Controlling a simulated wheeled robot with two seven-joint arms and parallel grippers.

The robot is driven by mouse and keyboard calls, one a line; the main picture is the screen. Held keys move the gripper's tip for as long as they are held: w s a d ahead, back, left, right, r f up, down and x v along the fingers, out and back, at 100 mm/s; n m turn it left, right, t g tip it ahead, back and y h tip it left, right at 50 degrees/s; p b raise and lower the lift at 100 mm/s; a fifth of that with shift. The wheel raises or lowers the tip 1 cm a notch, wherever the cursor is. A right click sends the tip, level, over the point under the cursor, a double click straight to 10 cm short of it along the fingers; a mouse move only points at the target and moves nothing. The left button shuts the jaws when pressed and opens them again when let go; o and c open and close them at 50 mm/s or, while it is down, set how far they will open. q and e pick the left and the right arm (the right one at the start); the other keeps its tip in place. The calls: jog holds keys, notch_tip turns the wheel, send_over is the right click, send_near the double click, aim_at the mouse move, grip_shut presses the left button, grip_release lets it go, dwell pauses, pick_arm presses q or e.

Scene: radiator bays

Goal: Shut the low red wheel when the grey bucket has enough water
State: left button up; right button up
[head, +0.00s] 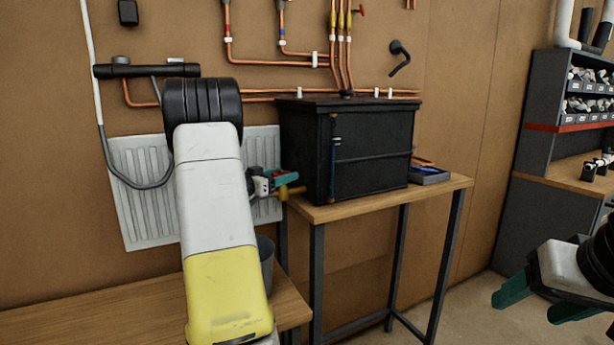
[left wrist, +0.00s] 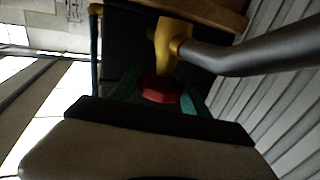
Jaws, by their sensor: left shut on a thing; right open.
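The low red wheel (left wrist: 158,89) shows in the left wrist view between the green fingers of my left gripper (head: 284,179), which is shut on it. In the head view the wheel is hidden by the gripper. A brass valve body (head: 291,191) sits just beside the fingers; it also shows in the left wrist view (left wrist: 165,45). The grey bucket (head: 266,263) stands below, mostly hidden behind my left arm. Its inside and water level cannot be seen. My right gripper (head: 535,302) is open and empty at the right edge.
A white radiator (head: 147,200) hangs behind my left arm. A black cabinet (head: 370,150) and a tray (head: 429,176) stand on a wooden table (head: 440,186). Copper pipes (head: 270,63) run above. A bench (head: 140,312) is at lower left. Shelving (head: 540,100) stands right.

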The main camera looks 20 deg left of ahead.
aim_at(283, 173)
pick_arm(q)
jog(key=m+g+h, duration=0.3)
jog(key=h, duration=0.1)
jog(key=m+g+h, duration=0.2)
jog(key=m+h, duration=0.1)
jog(key=shift+g+h, duration=0.4)
jog(key=shift+m+g+h, duration=1.1)
jog(key=shift+m+g, duration=0.4)
jog(key=shift+g, duration=0.2)
jog(key=shift+r+m+g, duration=0.1)
jog(key=shift+m+g, duration=0.2)
jog(key=shift+g, duration=0.1)
jog(key=o, duration=1.4)
notch_tip(283, 173, up, 4)
jog(key=shift+s+d+f, duration=0.15)
jog(key=s+d+r, duration=0.1)
jog(key=s+d, duration=0.7)
jog(key=s, duration=0.5)
jog(key=shift+s+d+r, duration=0.15)
jog(key=shift+d, duration=0.05)
